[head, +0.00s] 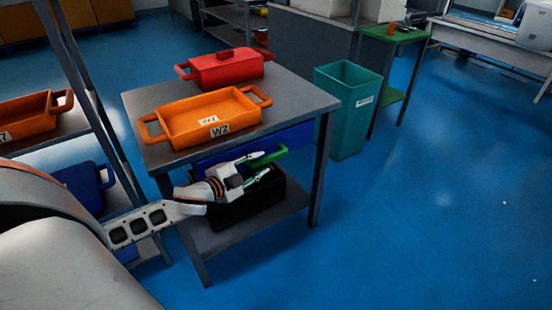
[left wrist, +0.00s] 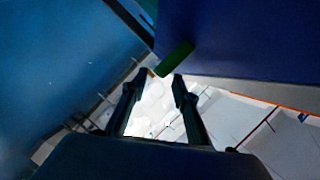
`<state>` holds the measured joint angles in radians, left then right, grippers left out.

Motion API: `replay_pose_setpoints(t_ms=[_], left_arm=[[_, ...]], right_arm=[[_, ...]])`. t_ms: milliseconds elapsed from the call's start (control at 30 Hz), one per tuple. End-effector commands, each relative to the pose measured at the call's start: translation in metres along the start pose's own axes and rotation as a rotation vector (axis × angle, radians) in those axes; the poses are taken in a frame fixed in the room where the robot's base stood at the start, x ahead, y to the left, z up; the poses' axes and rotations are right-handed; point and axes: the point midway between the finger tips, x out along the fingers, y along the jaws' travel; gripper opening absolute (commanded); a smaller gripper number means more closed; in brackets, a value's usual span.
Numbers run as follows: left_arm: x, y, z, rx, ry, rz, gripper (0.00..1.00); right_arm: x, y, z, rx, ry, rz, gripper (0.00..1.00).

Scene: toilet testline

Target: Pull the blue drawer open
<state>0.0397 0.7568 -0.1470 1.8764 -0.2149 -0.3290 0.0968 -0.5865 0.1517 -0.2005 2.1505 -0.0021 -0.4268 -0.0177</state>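The blue drawer (head: 298,138) sits under the top of the grey table and looks shut. Its green handle (head: 270,157) is on the front, partly hidden by my left gripper (head: 259,164). In the left wrist view, the drawer front (left wrist: 240,40) fills the upper right and the handle (left wrist: 174,58) shows just beyond the fingertips. My left gripper (left wrist: 157,84) is open there, its two fingers apart, and nothing is held between them. Whether a finger touches the handle cannot be told. My right gripper is not in view.
On the table (head: 287,92) stand an orange tray (head: 184,124) and a red lidded container (head: 226,69). A black bin (head: 240,205) is on the lower shelf below the drawer. A teal bin (head: 345,112) stands right of the table. The blue floor in front is clear.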

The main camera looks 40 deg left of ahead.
Motion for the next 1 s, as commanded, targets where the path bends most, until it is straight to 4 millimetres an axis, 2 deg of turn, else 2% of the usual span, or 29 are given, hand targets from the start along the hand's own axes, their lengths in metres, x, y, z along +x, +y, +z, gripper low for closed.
replay_pose_setpoints(t_ms=[200, 400, 833, 867, 967, 1000], left_arm=[[0.03, 0.003, 0.002, -0.001, -0.003, 0.003, 0.29], [0.049, 0.003, 0.002, -0.001, -0.002, 0.003, 0.29], [0.056, 0.002, 0.001, -0.001, -0.001, 0.002, 0.29], [0.056, 0.002, 0.001, -0.001, -0.001, 0.002, 0.26], [0.056, 0.002, 0.001, -0.001, -0.001, 0.002, 0.0], [0.056, 0.002, 0.001, -0.001, -0.001, 0.002, 0.0]], right_arm=[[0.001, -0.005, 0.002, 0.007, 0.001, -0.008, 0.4], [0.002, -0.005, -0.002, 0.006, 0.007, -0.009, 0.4], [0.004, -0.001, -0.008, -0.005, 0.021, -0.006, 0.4], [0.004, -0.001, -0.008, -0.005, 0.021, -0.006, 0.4], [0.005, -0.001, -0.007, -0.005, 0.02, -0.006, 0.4], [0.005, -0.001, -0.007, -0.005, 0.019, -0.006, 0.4]])
